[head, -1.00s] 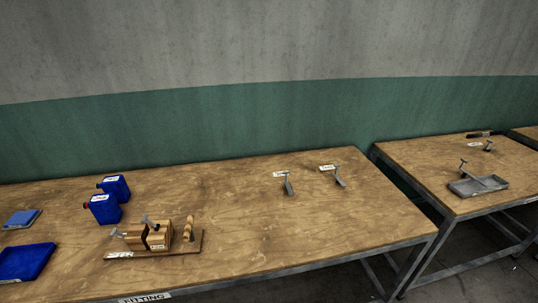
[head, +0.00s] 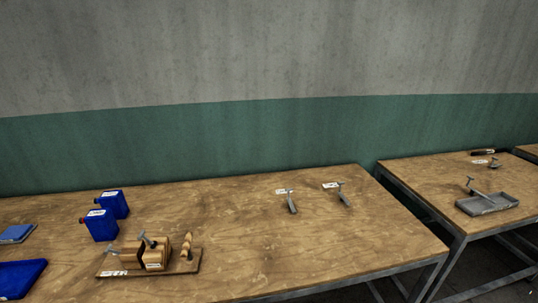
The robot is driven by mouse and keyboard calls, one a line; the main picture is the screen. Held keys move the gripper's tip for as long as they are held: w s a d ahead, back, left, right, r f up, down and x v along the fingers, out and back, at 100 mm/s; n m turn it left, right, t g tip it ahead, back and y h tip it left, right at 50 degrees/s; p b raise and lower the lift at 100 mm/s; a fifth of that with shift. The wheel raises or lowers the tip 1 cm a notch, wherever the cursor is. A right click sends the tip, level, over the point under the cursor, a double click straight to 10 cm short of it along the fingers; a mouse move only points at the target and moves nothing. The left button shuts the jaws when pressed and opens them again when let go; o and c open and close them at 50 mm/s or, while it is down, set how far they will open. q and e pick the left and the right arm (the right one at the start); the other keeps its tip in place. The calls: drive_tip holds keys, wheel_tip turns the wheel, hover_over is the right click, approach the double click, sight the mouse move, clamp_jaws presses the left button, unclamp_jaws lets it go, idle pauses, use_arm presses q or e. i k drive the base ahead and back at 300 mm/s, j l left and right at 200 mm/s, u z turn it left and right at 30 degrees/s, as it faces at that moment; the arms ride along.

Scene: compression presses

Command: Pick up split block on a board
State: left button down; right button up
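The split block (head: 155,253), a striped wooden block in two parts with grey metal screw handles, sits on a brown wooden board (head: 190,267) on the near left part of the table. A turned wooden peg or handle (head: 187,245) stands upright at the board's right end. A white label (head: 114,273) is on the board's front left. Neither of my grippers is in view.
Two blue canisters (head: 101,225) stand behind the block. A blue tray (head: 22,277) and a blue flat item (head: 17,233) lie at the left. Two grey metal tools (head: 292,204) lie toward the table's right. A second table (head: 430,178) holds a grey tray (head: 487,204). The wooden table's middle is clear.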

sight(163, 260)
drive_tip(key=k+j+u, duration=0.15)
drive_tip(key=u, duration=0.95)
